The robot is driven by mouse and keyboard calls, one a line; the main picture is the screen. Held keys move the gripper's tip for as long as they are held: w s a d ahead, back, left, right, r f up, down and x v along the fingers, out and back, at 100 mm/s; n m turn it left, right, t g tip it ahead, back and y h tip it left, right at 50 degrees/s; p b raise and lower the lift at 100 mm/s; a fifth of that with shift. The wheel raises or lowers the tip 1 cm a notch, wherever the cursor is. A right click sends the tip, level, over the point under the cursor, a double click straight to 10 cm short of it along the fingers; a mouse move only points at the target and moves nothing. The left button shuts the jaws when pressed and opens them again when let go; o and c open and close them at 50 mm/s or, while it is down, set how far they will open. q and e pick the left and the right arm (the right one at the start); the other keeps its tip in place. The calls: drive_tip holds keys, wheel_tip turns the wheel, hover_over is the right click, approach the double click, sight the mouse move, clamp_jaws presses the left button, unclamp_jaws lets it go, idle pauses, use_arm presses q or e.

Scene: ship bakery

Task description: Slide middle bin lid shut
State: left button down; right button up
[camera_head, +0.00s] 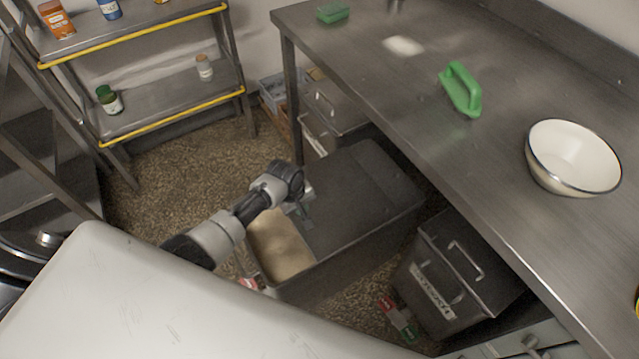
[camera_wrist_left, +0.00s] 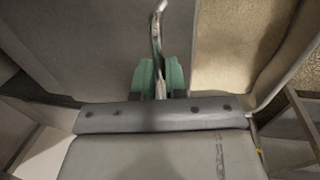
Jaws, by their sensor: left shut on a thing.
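The middle bin (camera_head: 370,245) is a dark grey metal box on the floor, pulled partly out from under the steel table. Its flat grey lid (camera_head: 350,185) covers the larger, far part. The near left part is open and shows pale flour-like contents (camera_head: 280,243). My left gripper (camera_head: 303,207) is at the lid's near edge, beside the opening. In the left wrist view its green fingertips (camera_wrist_left: 161,78) are shut on a thin metal handle (camera_wrist_left: 157,30), with the lid (camera_wrist_left: 85,45) left and the contents (camera_wrist_left: 235,60) right.
A second metal bin (camera_head: 455,275) with a label and handles stands at right, another bin (camera_head: 335,108) behind. The steel table (camera_head: 420,85) overhangs them, holding a white bowl (camera_head: 573,158) and a green-handled tool (camera_head: 461,88). Open floor (camera_head: 190,165) lies left, before a shelf rack (camera_head: 170,97).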

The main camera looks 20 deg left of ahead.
use_arm(q)
drive_tip(key=s+a+p, duration=0.7)
drive_tip(key=s+a, duration=0.1)
drive_tip(key=s, duration=0.3)
drive_tip(key=shift+a, duration=0.35)
drive_tip(key=c, duration=1.2)
unclamp_jaws()
drive_tip(key=shift+s, duration=0.1)
drive_tip(key=shift+o, duration=0.2)
wheel_tip(320, 180, up, 10)
drive_tip(key=s+a+p, duration=0.1)
drive_tip(key=p, duration=0.1)
drive_tip(key=shift+s+a+r, duration=0.15)
drive_tip(key=shift+s+r, duration=0.1)
drive_tip(key=shift+s, duration=0.05)
